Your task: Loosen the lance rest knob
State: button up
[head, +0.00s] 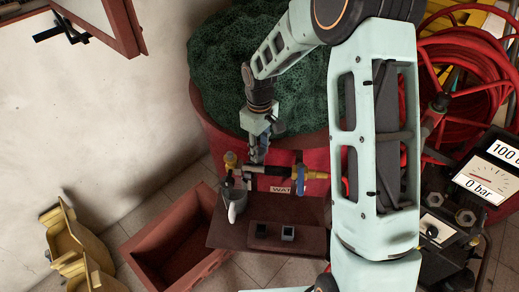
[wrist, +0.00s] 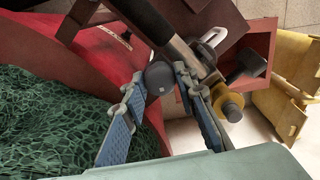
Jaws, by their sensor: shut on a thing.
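The knob (wrist: 159,78), dark grey and rounded with a small pale mark, sits between the two blue fingertips of my gripper (wrist: 160,82) in the wrist view. My gripper is shut on it. In the head view my gripper (head: 258,154) points down at the lance (head: 272,170), and its fingers hide the knob. The lance is a dark tube with brass-yellow fittings, lying across the front of the red tub. It also shows in the wrist view (wrist: 170,40), running diagonally behind the knob. How far the knob is turned cannot be told.
A red tub (head: 215,125) holds green netting (head: 230,60). A dark bench (head: 235,235) and an open reddish crate (head: 165,262) stand below the lance. A gauge unit reading 0 bar (head: 487,180) and red hose (head: 470,60) are at right. Yellow crates (head: 70,240) stand lower left.

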aim_at(260, 151)
jog(key=o, duration=1.2)
jog(key=shift+f, duration=0.1)
jog(key=shift+c, duration=0.2)
notch_tip(260, 151, up, 12)
